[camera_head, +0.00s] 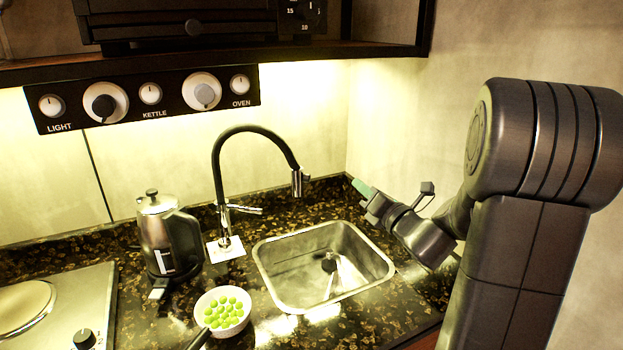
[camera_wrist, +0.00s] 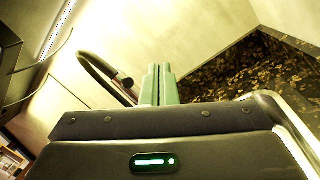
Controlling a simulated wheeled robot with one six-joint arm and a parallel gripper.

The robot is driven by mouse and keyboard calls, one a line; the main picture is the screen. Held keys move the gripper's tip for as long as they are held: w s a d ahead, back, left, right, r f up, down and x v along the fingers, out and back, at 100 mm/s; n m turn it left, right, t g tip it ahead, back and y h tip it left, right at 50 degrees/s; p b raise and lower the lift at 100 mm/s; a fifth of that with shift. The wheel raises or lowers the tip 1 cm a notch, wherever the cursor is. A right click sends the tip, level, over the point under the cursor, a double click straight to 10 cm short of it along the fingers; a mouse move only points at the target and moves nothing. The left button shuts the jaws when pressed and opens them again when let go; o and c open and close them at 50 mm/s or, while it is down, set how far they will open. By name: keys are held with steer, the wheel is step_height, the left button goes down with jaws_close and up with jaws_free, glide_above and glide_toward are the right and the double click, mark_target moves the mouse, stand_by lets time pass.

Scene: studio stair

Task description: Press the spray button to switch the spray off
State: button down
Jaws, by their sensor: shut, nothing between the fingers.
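The black gooseneck tap (camera_head: 214,165) stands behind the sink, and its spray head (camera_head: 297,183) hangs down over the sink's back edge. The tap also shows in the wrist view (camera_wrist: 92,68), with the spray head (camera_wrist: 124,82) left of my fingers. The spray button is too small to make out. I cannot make out a water stream. My gripper (camera_head: 361,187) has green fingers, is shut and empty, and is to the right of the spray head, apart from it in the picture. Its fingers stand side by side in the wrist view (camera_wrist: 159,72).
The steel sink (camera_head: 262,262) is set in the dark speckled counter. A kettle (camera_head: 165,240) and a white pan of green balls (camera_head: 206,304) stand to its left. A knob panel (camera_head: 175,98) hangs on the back wall. The right wall is close to my arm.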

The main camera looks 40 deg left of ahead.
steer(key=s+a+b, duration=0.1)
steer(key=s+a, duration=0.2)
steer(key=a, duration=0.5)
steer(key=shift+s, duration=0.2)
steer(key=shift+a+b, duration=0.1)
steer(key=shift+b, duration=0.2)
stand_by(1.6)
steer(key=shift+s+a, duration=0.2)
steer(key=shift+a, duration=0.2)
steer(key=shift+s+a+b, duration=0.15)
steer(key=shift+a+b, duration=0.15)
steer(key=shift+a, duration=0.15)
stand_by(0.7)
steer(key=shift+d, duration=0.1)
steer(key=shift+w+d, duration=0.35)
steer(key=shift+d, duration=0.45)
steer(key=d, duration=0.1)
steer(key=w+d, duration=0.1)
steer(key=d, duration=0.1)
steer(key=w+d+p, duration=0.1)
steer(key=shift+d, duration=0.3)
